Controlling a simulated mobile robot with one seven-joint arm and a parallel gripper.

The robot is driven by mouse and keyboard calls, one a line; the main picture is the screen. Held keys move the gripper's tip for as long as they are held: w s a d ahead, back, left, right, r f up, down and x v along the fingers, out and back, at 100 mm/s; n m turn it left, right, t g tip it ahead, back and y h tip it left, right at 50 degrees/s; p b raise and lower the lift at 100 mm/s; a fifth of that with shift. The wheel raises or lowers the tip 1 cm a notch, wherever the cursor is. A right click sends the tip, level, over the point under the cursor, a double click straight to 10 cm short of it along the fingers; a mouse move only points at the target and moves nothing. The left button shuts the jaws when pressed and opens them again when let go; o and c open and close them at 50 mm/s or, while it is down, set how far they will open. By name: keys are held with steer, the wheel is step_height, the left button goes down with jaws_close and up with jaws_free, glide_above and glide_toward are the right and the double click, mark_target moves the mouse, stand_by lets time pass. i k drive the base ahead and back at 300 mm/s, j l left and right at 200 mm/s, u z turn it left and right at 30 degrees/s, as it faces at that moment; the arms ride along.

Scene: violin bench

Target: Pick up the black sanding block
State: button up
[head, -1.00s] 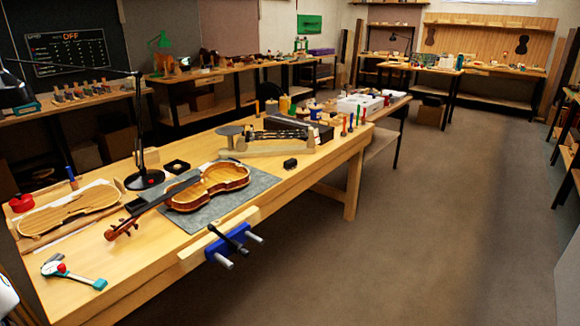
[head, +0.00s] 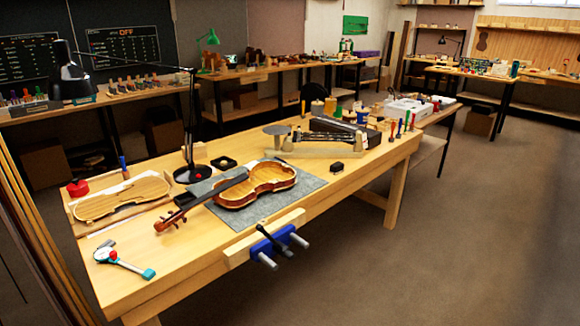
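A small black block (head: 336,167), which looks like the sanding block, lies on the wooden workbench (head: 190,268) near its front edge. It is right of the violin (head: 257,186) and just in front of the wooden stand with the balance beam (head: 318,152). Bare wood shows around it, and nothing covers it. It is small in the head view, so its finer shape cannot be made out. My gripper is not in view.
The violin lies on a grey mat (head: 235,220). A blue vise (head: 275,240) juts from the bench front. A black lamp (head: 188,172) stands behind the violin. Upright coloured tools (head: 401,127) stand to the block's right. The floor (head: 440,240) in front is clear.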

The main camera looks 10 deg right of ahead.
mark_target(336, 169)
steer(key=i+l+u, duration=0.3)
steer(key=l+u, duration=0.15)
steer(key=i+l+u, duration=0.2)
steer(key=l, duration=0.15)
steer(key=i+l+u, duration=0.15)
steer(key=l, duration=0.35)
steer(key=l+u, duration=0.15)
steer(key=l, duration=0.3)
steer(key=i+l, duration=0.15)
steer(key=l, duration=0.55)
steer(key=i+l+u, duration=0.1)
steer(key=l, duration=0.6)
steer(key=i+l, duration=0.1)
steer(key=l, duration=0.6)
steer(key=i+l, duration=0.15)
steer(key=l, duration=0.6)
steer(key=i+l+u, duration=0.1)
steer(key=l, duration=0.6)
